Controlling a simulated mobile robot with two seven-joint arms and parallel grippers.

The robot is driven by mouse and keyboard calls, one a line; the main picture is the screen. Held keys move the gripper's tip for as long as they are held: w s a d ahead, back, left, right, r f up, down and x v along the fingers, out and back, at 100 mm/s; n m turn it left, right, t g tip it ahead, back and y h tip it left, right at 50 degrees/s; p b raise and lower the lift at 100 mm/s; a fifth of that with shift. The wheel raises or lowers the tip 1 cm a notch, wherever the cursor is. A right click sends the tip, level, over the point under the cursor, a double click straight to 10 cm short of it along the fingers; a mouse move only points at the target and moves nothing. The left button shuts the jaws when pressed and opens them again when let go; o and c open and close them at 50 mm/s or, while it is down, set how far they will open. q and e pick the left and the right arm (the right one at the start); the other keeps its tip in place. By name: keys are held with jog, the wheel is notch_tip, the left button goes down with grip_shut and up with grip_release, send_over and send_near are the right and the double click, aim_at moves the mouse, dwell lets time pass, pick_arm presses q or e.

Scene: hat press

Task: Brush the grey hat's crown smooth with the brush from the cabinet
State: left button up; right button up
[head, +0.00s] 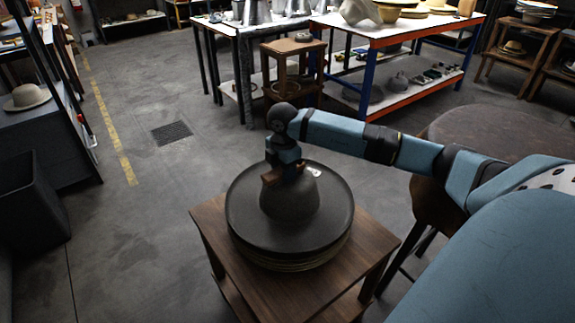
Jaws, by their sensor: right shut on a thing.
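The grey hat (289,205) lies brim down with its round crown up, on top of a stack of hats on a small wooden table. My right gripper (284,172) is over the top of the crown, pointing down. It is shut on the brush (271,180), a small brown wooden piece that shows at its fingers. The brush is at the upper left of the crown and seems to touch it, but its bristles are hidden. My left gripper is out of view.
The wooden table (221,228) has bare corners around the hat stack. A round brown wooden table (480,130) stands to the right, close under my right arm. Behind are a worktable with a red edge (392,40) and a small wooden stand (292,47).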

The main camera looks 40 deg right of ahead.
jog(key=shift+d, duration=0.1)
dwell(0.3)
jog(key=shift+s+d+f, duration=0.1)
jog(key=shift+s+d, duration=0.05)
jog(key=shift+d, duration=0.9)
jog(key=shift+s+d, duration=0.1)
jog(key=shift+d, duration=0.9)
jog(key=shift+a, duration=0.15)
jog(key=shift+w+a+p, duration=0.15)
jog(key=shift+a+p, duration=0.2)
jog(key=shift+a, duration=0.7)
jog(key=shift+w+a+p, duration=0.1)
jog(key=shift+a+p, duration=0.25)
jog(key=shift+a, duration=0.7)
jog(key=shift+s+d, duration=0.15)
jog(key=shift+d, duration=1)
jog(key=shift+s+d, duration=0.15)
jog(key=shift+d, duration=0.95)
